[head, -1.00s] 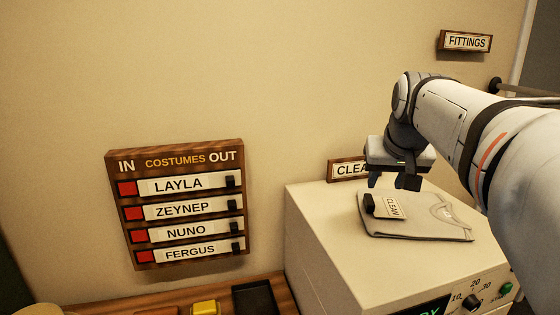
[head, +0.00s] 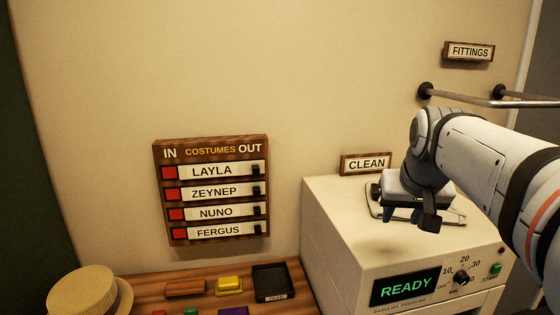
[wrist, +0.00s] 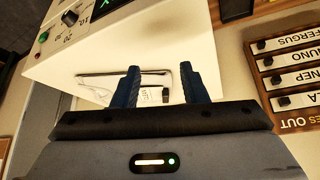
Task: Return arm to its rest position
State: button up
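My gripper (head: 409,217) is above the top of the cream machine (head: 335,225), in front of a folded pale garment (head: 456,216) in the head view. Only the garment's edges show there; my gripper hides the rest. In the wrist view, the two dark blue fingers (wrist: 159,72) stand well apart with nothing gripped between them. Beyond them lie the garment (wrist: 108,82), a white tag (wrist: 149,96) and a small black clip (wrist: 166,95). My arm comes in from the right.
A CLEAN sign (head: 366,163) stands behind the machine. A rail (head: 470,98) sticks out beneath the FITTINGS sign (head: 469,51). The costumes board (head: 211,190) hangs at left. A black tray (head: 273,282) and straw hat (head: 85,292) are on the wooden table.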

jog(key=s+a+f+g, duration=0.1)
jog(key=s+a+f, duration=0.1)
jog(key=s+f, duration=0.3)
jog(key=s+a+f+n, duration=0.1)
jog(key=s+a+f, duration=0.2)
jog(key=s+f, duration=0.2)
jog(key=s+a+f+g+y, duration=0.1)
jog(key=s+a+f, duration=0.1)
jog(key=s+f, duration=0.3)
notch_tip(320, 180, down, 2)
jog(key=shift+s+a+f+n+g, duration=0.1)
jog(key=shift+s+a+n+g, duration=0.2)
jog(key=shift+a+n, duration=0.1)
jog(key=shift+w, duration=0.1)
